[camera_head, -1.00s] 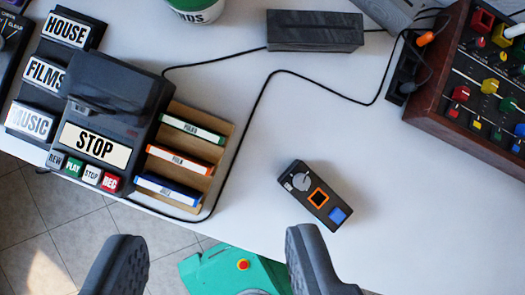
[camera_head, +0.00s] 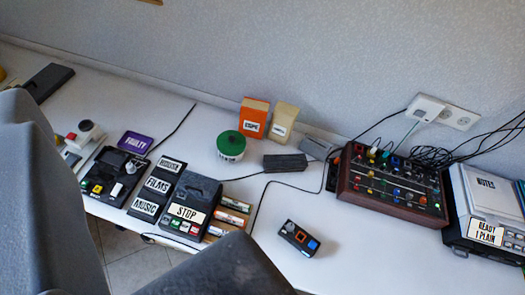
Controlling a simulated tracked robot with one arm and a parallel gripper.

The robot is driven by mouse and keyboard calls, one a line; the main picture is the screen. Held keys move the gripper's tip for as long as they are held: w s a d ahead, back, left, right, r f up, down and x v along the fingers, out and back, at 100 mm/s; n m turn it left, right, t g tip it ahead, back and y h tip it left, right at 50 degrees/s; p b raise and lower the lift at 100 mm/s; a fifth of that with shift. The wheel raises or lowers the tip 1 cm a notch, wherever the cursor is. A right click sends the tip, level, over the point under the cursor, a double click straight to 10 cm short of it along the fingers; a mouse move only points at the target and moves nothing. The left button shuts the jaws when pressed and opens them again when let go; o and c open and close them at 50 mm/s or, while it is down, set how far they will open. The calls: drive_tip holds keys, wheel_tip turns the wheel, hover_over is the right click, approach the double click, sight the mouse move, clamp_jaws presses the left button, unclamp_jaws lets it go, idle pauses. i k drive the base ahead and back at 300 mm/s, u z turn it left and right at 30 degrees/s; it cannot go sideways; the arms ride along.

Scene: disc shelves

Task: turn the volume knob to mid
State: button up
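A small black control box (camera_head: 306,246) lies on the white table right of centre. It carries a round grey knob (camera_head: 289,228), an orange-framed square and a blue button. No volume label is readable, and the knob's pointer is too small to read here. My gripper (camera_head: 132,170) shows as two dark grey fingers in the foreground, one at the left edge and one at bottom centre. The fingers are wide apart with nothing between them. They are apart from the control box, which stands to the right of the right finger.
A wooden-sided mixer (camera_head: 392,190) with several coloured knobs stands at right. A STOP deck (camera_head: 190,196) is left of the box. Behind are a black block (camera_head: 285,162), a green-lidded tub (camera_head: 231,146) and cables.

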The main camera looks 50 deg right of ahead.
sight(290, 228)
drive_tip(key=u, duration=0.4)
drive_tip(key=k, duration=1.3)
drive_tip(key=z, duration=1.05)
drive_tip(key=i, duration=1.05)
drive_tip(key=u, duration=0.05)
